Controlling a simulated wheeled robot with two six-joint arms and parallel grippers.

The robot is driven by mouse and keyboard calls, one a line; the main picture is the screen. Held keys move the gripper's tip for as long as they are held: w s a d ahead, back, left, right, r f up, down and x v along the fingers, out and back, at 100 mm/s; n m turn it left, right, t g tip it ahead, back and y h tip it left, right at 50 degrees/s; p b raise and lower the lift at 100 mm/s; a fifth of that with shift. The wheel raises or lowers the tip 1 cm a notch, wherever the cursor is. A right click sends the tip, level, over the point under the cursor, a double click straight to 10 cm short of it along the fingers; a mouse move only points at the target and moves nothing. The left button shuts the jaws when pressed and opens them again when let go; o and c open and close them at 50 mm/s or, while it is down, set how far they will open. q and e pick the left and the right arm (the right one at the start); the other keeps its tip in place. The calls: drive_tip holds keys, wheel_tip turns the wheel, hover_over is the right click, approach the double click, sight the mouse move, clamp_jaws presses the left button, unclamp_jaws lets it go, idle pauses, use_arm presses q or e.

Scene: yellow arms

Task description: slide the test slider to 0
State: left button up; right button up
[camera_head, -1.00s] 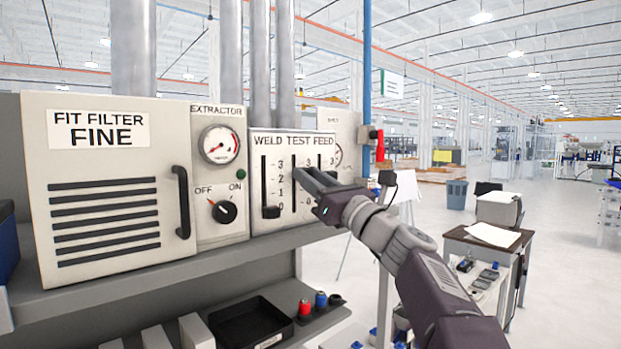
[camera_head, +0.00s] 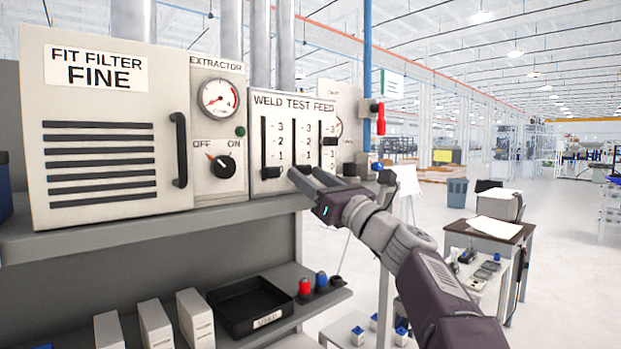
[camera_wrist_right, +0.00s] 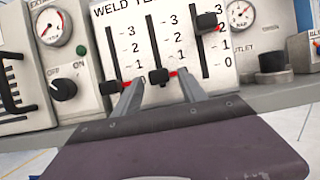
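The weld/test/feed panel (camera_head: 293,110) stands on the shelf with three vertical slots. In the right wrist view, the black test slider knob (camera_wrist_right: 158,77) is at the bottom of the middle slot, its red pointer level with the 0 mark, which a finger partly covers. In the head view, my gripper hides that knob. My right gripper (camera_head: 303,176) is at the slot's lower end. In the wrist view, the right gripper (camera_wrist_right: 160,80) is open, its two fingers on either side of the test knob with small gaps. My left gripper is out of view.
The weld knob (camera_wrist_right: 113,87) sits low, near 0, close beside the left finger. The feed knob (camera_wrist_right: 207,22) sits near 2. The extractor box (camera_head: 217,150) with gauge and dial is left of the panel. The shelf edge (camera_head: 200,222) runs just below the gripper.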

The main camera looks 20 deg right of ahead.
drive_tip(key=b+v, duration=0.5)
drive_tip(key=v, duration=0.4)
drive_tip(key=shift+f, duration=0.1)
